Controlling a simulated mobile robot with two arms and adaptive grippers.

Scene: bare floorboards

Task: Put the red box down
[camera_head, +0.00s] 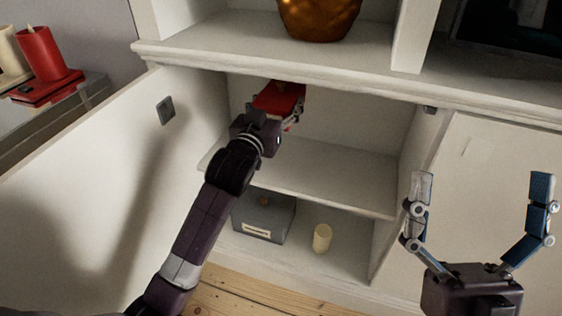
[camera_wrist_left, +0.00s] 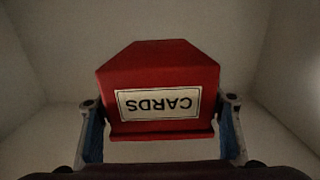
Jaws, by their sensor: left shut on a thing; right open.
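The red box (camera_head: 280,97) is inside the open white cabinet, above its middle shelf (camera_head: 330,177). In the left wrist view the red box (camera_wrist_left: 158,82) has a "CARDS" label that appears upside down. My left gripper (camera_head: 277,112) reaches into the upper compartment and is shut on the red box, with a finger on each side of it. The left wrist view also shows this left gripper (camera_wrist_left: 160,128). I cannot tell whether the box touches the shelf. My right gripper (camera_head: 480,190) is open and empty in front of the cabinet's right side.
A grey box (camera_head: 263,216) and a cream candle (camera_head: 322,238) stand in the lower compartment. The open cabinet door (camera_head: 90,190) is at left. An amber vase (camera_head: 318,18) stands above. Red and cream candles are on a glass shelf at left. The middle shelf's right part is clear.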

